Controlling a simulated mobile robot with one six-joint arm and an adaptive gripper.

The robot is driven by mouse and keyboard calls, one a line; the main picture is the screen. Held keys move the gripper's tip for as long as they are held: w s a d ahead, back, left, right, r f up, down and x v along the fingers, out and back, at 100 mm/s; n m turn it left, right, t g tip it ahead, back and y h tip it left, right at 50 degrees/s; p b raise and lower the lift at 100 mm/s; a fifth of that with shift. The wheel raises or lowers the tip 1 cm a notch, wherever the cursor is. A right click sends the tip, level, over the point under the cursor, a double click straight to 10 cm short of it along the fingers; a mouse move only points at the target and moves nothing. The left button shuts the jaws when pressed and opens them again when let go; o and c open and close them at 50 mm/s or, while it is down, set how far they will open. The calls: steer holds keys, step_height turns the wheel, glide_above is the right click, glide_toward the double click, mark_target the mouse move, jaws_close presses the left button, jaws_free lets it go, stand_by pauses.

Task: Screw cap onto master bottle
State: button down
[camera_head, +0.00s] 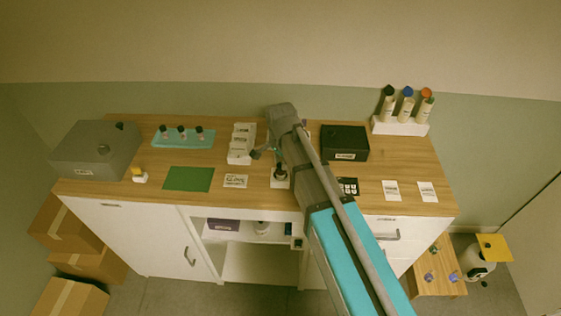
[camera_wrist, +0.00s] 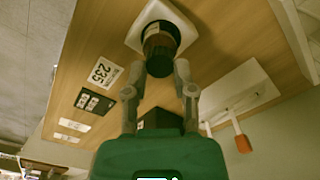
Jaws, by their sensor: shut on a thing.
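The master bottle, a dark brown bottle (camera_wrist: 160,38), stands on a white square pad near the middle of the counter; it also shows in the head view (camera_head: 279,172), partly behind my arm. A dark cap (camera_wrist: 158,67) is at its mouth end, between my fingers. My gripper (camera_wrist: 158,78) is shut on the cap, in line with the bottle. I cannot tell from these views whether the cap is seated on the thread. In the head view my gripper is mostly hidden by my arm.
A black box (camera_head: 344,143) is right of my arm. A white rack (camera_head: 401,125) with three capped bottles stands at the back right. A white holder (camera_head: 241,144), a green mat (camera_head: 188,179), a teal tray (camera_head: 184,138) and a grey box (camera_head: 97,150) lie to the left.

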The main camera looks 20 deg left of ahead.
steer(key=shift+m, duration=1.7)
steer(key=shift+c, duration=2.4)
jaws_free()
steer(key=shift+n, duration=0.3)
